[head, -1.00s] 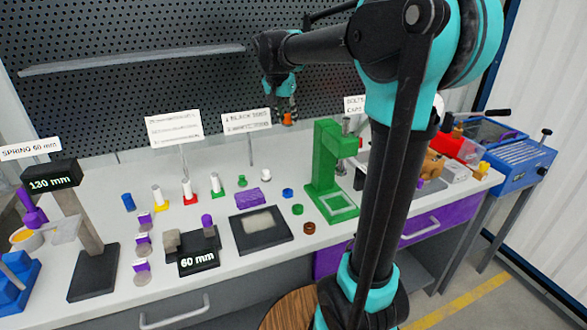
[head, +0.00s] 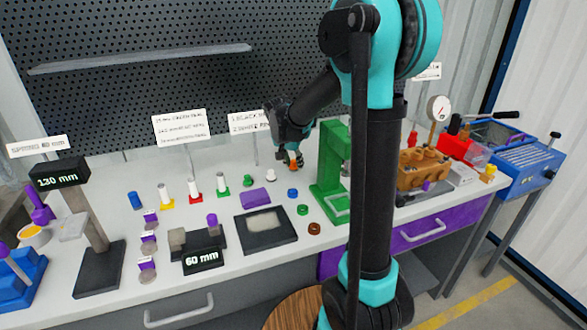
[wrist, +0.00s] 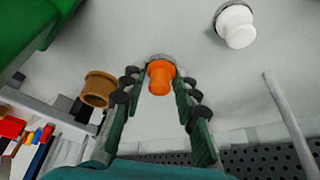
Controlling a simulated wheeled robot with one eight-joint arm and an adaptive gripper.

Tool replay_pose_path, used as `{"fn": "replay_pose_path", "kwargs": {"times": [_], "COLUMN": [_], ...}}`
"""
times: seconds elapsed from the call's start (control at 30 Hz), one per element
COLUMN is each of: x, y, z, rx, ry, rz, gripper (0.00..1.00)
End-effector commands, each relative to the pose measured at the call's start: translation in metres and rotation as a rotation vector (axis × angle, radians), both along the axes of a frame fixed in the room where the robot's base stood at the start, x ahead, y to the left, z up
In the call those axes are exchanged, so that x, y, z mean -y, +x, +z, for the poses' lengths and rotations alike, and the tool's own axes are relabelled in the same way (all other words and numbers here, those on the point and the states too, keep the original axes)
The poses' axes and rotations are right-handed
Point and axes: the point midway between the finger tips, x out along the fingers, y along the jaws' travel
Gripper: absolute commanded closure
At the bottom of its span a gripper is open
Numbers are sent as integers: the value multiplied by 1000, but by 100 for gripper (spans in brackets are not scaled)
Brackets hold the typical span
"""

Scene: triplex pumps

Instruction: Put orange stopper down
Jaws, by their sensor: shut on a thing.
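The orange stopper (wrist: 161,78) is between the two fingers of my gripper (wrist: 158,88) in the wrist view. My gripper is shut on it. A grey round base shows at the stopper's far end, against the pale bench top. In the head view my gripper (head: 292,163) points down over the back of the bench, left of the green press, with the orange stopper (head: 292,155) at its tip. I cannot tell whether the stopper touches the bench.
A white stopper (wrist: 236,26) stands nearby; it also shows in the head view (head: 270,175). A sign pole (wrist: 290,120) rises close to my gripper.

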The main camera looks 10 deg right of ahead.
Motion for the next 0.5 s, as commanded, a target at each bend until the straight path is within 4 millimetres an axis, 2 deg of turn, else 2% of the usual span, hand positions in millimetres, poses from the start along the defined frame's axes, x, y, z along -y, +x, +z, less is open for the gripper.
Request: {"fn": "replay_pose_path", "kwargs": {"times": [0.17, 0.5], "x": [0, 0], "y": [0, 0], "z": [-20, -23], "rx": [0, 0], "ry": [0, 0], "rz": [0, 0], "gripper": [100, 100]}}
